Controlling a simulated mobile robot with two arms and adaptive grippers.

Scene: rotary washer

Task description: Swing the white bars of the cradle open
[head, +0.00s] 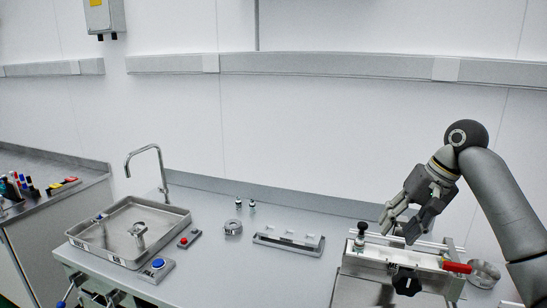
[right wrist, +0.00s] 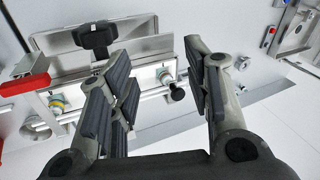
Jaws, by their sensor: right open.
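The cradle (head: 372,265) is a metal frame at the right end of the bench, with a black star knob (head: 406,282) on its front and a red handle (head: 456,267) at its right. Pale bars (head: 432,244) run along its top and look level. A small black knob (head: 362,226) stands at its left end. My right gripper (head: 398,229) is open and empty just above and behind the bars. In the right wrist view the cradle (right wrist: 133,28) lies beyond my spread fingers, with the small black knob (right wrist: 177,94) between them. I cannot tell whether a finger touches a bar.
A metal tray sink (head: 100,256) with a tap stands at the left. A blue button box (head: 156,269), a red button (head: 188,238), a round dish (head: 233,228), two small vials and a slotted rack (head: 288,243) lie between. Another dish (head: 483,272) is right of the cradle.

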